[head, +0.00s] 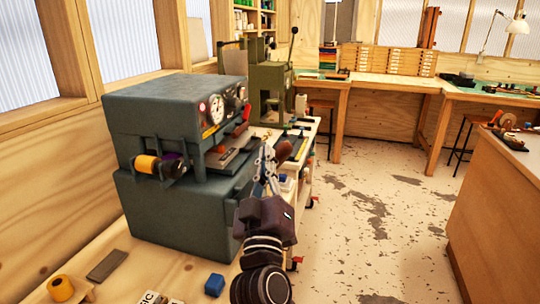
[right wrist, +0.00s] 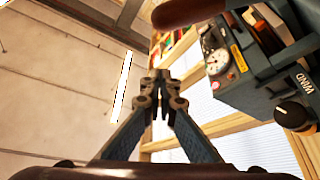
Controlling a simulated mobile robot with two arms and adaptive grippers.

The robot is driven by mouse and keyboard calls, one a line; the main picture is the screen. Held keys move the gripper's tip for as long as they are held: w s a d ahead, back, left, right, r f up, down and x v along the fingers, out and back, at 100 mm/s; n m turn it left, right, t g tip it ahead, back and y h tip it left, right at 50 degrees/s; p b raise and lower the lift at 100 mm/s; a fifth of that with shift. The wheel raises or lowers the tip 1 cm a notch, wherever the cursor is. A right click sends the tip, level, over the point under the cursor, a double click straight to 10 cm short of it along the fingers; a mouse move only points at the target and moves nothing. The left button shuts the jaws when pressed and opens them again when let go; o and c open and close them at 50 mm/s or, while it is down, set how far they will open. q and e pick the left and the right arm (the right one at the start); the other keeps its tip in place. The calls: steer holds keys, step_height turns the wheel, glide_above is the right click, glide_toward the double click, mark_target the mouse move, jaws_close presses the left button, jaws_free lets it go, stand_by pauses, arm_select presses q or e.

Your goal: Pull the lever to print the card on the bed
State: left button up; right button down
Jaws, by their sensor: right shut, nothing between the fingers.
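The grey-blue foil press (head: 185,205) stands on the bench at left, with dials on its front. Its flat bed (head: 232,158) juts out under the head; I cannot make out a card on it. A brown rounded lever handle (head: 297,149) shows just right of my right gripper (head: 266,160). In the right wrist view the handle (right wrist: 188,12) crosses the top, beyond and apart from the fingertips. My right gripper (right wrist: 158,80) is shut and empty, pointing up in front of the press. My left gripper is out of view.
A yellow foil roll (head: 147,163) sits on the press's side. A blue block (head: 214,284) and another yellow roll (head: 61,288) lie on the near bench. A green machine (head: 270,90) stands behind the press. The floor (head: 370,225) at right is open.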

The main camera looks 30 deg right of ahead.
step_height(320, 180, up, 4)
steer(key=p, duration=0.3)
glide_above(278, 146)
steer(key=a, duration=0.3)
steer(key=f, duration=0.1)
steer(key=s+d+f, duration=0.1)
steer(key=f, duration=0.2)
steer(key=shift+s+d+f, duration=0.2)
steer(key=shift+s+d, duration=0.15)
steer(key=s+d+f+b, duration=0.3)
steer(key=s+f+b, duration=0.1)
steer(key=shift+d+b, duration=0.15)
steer(key=shift+b, duration=0.25)
stand_by(0.6)
